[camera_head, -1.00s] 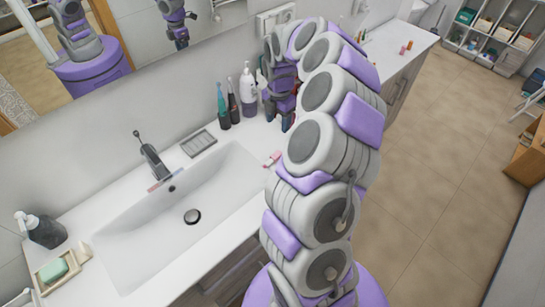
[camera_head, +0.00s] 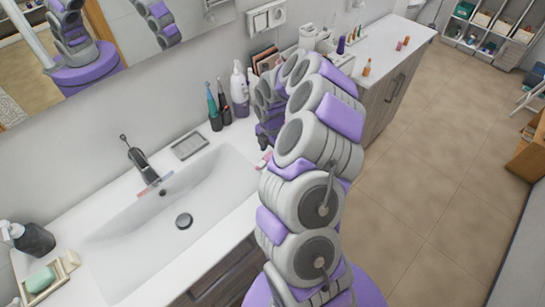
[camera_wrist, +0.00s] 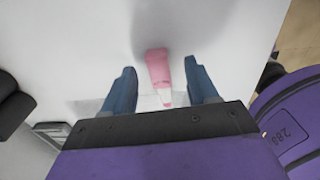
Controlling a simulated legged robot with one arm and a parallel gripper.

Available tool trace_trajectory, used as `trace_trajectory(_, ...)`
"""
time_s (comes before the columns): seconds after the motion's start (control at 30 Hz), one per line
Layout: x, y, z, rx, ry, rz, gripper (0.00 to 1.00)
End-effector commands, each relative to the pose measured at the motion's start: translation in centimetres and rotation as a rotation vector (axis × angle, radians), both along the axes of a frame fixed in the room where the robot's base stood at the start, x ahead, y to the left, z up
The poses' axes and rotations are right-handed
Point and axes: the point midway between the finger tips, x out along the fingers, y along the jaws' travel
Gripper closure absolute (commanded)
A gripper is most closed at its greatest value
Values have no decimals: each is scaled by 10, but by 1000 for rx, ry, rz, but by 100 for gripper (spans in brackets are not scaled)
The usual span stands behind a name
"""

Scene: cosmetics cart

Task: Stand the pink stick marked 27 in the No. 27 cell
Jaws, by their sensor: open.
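A pink stick (camera_wrist: 158,65) with a pale tapered end lies on the white counter in the wrist view. A pink piece (camera_head: 264,160) at the counter edge by the basin in the head view seems to be the same stick. I cannot read a number on it. My gripper (camera_wrist: 161,70) is open, its two blue fingers on either side of the stick, with gaps showing between. I cannot tell its height above the counter. In the head view my arm hides most of the gripper. I cannot make out the No. 27 cell.
The sink basin (camera_head: 140,215) is left of my arm. Toothbrushes in a dark cup (camera_head: 215,120) and a pump bottle (camera_head: 239,95) stand by the wall. An orange bottle (camera_head: 366,68) and small lipstick-like items (camera_head: 402,43) stand on the far counter, which has free room.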

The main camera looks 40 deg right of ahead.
Motion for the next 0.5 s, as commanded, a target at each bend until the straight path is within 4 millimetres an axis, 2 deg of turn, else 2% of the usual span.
trace_trajectory(0.03, -1, 4, -10, -1, 5, 4, 42)
trace_trajectory(0.13, -1, 8, -19, -5, 4, 5, 42)
trace_trajectory(0.37, -1, 3, -21, -2, 2, 3, 42)
trace_trajectory(0.5, -1, -2, -22, 2, 2, 2, 54)
